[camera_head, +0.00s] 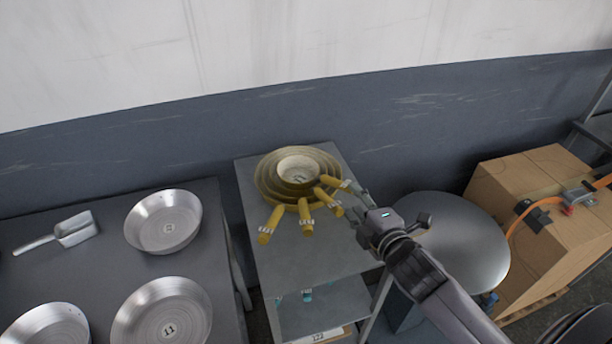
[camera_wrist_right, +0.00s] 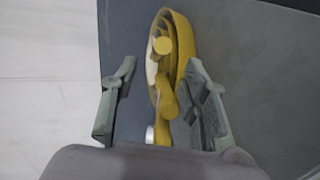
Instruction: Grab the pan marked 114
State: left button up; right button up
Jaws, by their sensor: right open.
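Several nested yellow pans (camera_head: 262,180) stand stacked on the grey shelf unit's top, their yellow handles fanned toward the front and right. White tags sit on the handles, but their numbers are too small to read surely, so I cannot tell which is 114. My right gripper (camera_head: 355,207) is open beside the rightmost handle (camera_head: 336,184). In the right wrist view, my open fingers (camera_wrist_right: 160,100) stand on either side of a yellow handle (camera_wrist_right: 167,97), with the pan stack (camera_wrist_right: 178,45) beyond. Contact cannot be told. My left gripper is not in view.
A dark table (camera_head: 85,240) at left holds silver pans (camera_head: 165,222) and a metal scoop (camera_head: 75,230). A round grey stool-like top (camera_head: 460,240) and a cardboard box (camera_head: 540,180) stand at right. The wall is close behind the shelf unit (camera_head: 300,260).

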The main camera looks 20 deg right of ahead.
aim_at(344, 189)
jog(key=x, duration=0.3)
jog(key=shift+w+p, duration=0.55)
jog(key=shift+w, duration=0.05)
jog(key=p+x, duration=0.1)
jog(key=x, duration=0.2)
jog(key=shift+w+f, duration=0.1)
jog(key=shift+f, duration=0.05)
jog(key=shift+w+f, duration=0.2)
jog(key=shift+w, duration=0.15)
jog(key=shift+s, duration=0.1)
jog(key=shift+c, duration=0.6)
grip_shut()
jog(key=shift+r, duration=0.1)
